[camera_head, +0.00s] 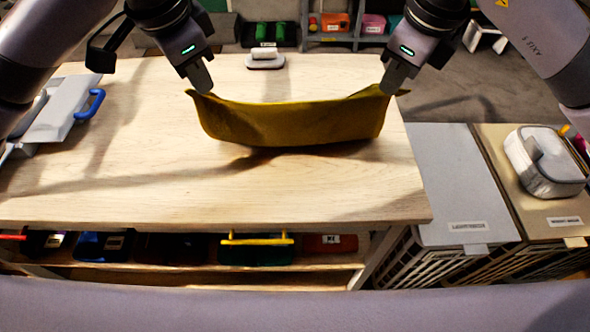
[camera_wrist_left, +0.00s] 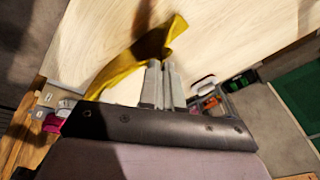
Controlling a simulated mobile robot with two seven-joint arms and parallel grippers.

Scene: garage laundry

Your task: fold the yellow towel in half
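The yellow towel (camera_head: 290,121) hangs between my two grippers over the wooden table in the head view, sagging in the middle. Its lower edge is close to the tabletop, and I cannot tell whether it touches. My left gripper (camera_head: 203,86) is shut on the towel's upper left corner. My right gripper (camera_head: 391,88) is shut on its upper right corner. In the left wrist view the fingers of my left gripper (camera_wrist_left: 161,68) are together, with the towel (camera_wrist_left: 130,60) stretching away from them.
The wooden table (camera_head: 130,192) has free room in front of the towel. An iron-like white object (camera_head: 266,58) stands at the back edge. A grey item with a blue handle (camera_head: 68,108) lies at left. Hampers (camera_head: 440,170) stand right, one carrying a white container (camera_head: 546,161).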

